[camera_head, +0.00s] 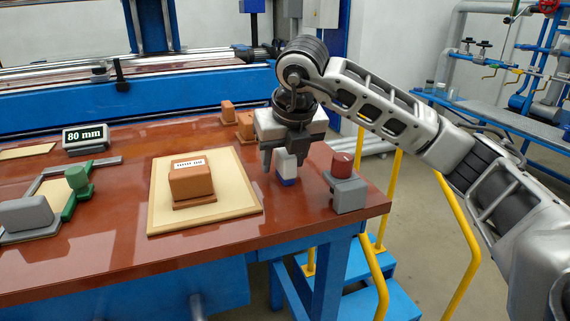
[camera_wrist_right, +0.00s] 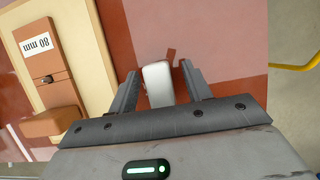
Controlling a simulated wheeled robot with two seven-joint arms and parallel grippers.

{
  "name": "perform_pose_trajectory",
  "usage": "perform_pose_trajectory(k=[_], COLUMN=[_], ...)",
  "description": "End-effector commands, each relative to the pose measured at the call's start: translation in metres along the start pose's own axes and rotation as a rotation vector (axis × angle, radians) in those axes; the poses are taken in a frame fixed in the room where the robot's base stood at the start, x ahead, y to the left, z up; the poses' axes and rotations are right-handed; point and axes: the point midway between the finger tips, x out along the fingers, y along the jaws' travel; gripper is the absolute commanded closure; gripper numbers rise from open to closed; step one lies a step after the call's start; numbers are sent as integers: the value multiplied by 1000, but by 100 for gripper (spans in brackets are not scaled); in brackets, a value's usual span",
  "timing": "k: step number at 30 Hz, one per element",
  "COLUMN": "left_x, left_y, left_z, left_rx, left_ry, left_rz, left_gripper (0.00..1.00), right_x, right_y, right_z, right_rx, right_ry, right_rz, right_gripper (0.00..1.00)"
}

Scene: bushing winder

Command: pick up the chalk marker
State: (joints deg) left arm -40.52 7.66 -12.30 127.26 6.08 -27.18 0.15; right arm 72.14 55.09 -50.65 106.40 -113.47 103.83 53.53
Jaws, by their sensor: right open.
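The chalk marker looks to be the small upright white block with a blue foot (camera_head: 287,168), standing on the red-brown bench near its right end. In the right wrist view the white block (camera_wrist_right: 158,86) lies between the two fingers. My right gripper (camera_head: 285,161) points down over it with its jaws open, one finger on each side. The gripper also fills the lower part of the wrist view (camera_wrist_right: 161,78). I cannot tell whether a finger touches the block. My left gripper is not in view.
A grey block with a red cylinder (camera_head: 346,190) stands close right of the gripper, near the bench edge. A tan board (camera_head: 235,205) with a brown labelled block (camera_head: 191,184) lies to the left. Brown blocks (camera_head: 245,126) stand behind. An "80 mm" display (camera_head: 86,138) is further left.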

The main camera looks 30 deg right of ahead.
Motion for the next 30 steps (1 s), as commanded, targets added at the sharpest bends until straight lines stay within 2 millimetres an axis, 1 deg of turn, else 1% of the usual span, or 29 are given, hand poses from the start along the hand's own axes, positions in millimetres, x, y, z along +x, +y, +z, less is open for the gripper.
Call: perform_pose_trajectory(k=[2,7,8,9,11,12,13,23,26,29,30], left_x=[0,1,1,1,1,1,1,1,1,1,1], left_y=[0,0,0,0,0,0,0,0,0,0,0], left_z=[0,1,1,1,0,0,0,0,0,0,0], left_rx=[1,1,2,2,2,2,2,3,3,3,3], left_ry=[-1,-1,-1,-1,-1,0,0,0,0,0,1], left_rz=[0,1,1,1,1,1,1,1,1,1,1], left_gripper=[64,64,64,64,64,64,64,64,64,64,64], right_x=[3,3,3,3,3,3,3,1,-4,-14,-20], right_y=[0,0,0,0,0,0,0,0,0,0,1], right_z=[0,0,0,0,0,0,0,1,3,7,10], right_rx=[0,0,0,0,0,0,0,0,0,0,1], right_ry=[1,0,0,0,0,0,0,-1,-2,-3,-3], right_rz=[-1,0,0,0,0,0,0,0,2,2,3], right_gripper=[51,51,56,68,84,95,99,99,99,99,99])
